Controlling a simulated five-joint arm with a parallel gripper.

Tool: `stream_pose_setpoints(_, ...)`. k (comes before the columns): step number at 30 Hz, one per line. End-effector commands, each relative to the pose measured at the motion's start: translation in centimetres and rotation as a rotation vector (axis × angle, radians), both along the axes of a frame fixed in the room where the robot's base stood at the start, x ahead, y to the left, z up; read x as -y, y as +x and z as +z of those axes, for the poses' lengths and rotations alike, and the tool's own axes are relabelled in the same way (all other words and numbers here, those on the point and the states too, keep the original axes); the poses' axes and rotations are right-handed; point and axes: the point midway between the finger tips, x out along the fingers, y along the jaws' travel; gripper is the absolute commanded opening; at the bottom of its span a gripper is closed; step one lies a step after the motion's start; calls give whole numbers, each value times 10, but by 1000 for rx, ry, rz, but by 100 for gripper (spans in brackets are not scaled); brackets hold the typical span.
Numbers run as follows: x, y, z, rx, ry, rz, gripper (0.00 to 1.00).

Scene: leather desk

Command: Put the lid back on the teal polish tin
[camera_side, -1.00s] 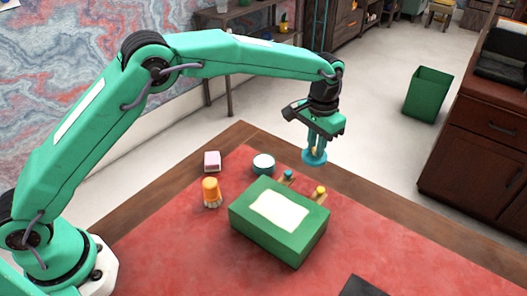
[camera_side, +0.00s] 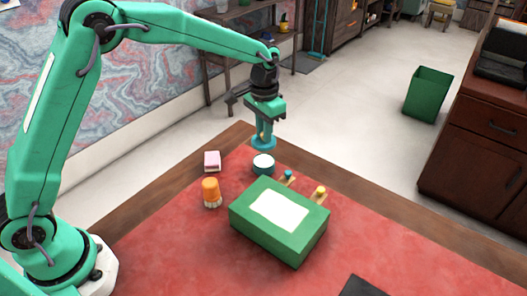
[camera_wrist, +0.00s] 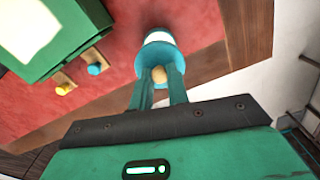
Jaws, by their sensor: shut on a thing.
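The teal polish tin (camera_side: 263,165) stands upright on the red leather desk, behind the green box, with a pale top. My gripper (camera_side: 264,138) is shut on the lid (camera_side: 263,144), a teal disc with a wooden knob (camera_wrist: 159,74) between the fingers. The lid hangs level above the tin, with a small gap in the side view. In the wrist view the lid (camera_wrist: 146,64) covers part of the tin (camera_wrist: 158,37), whose pale top shows beyond it.
A green box (camera_side: 280,222) with a cream label stands in front of the tin. A yellow-topped item (camera_side: 320,191) and a teal-topped item (camera_side: 288,174) lie behind it. An orange brush (camera_side: 211,192) and a pink block (camera_side: 212,161) are left of the tin.

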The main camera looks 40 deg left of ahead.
Motion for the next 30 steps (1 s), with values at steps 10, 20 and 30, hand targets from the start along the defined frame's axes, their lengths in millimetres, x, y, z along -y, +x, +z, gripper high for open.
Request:
stream_pose_setpoints(10,0,0,-8,-2,1,0,0)
stream_pose_setpoints(20,1,0,-28,-2,1,0,0)
stream_pose_setpoints(30,0,0,-52,-2,1,0,0)
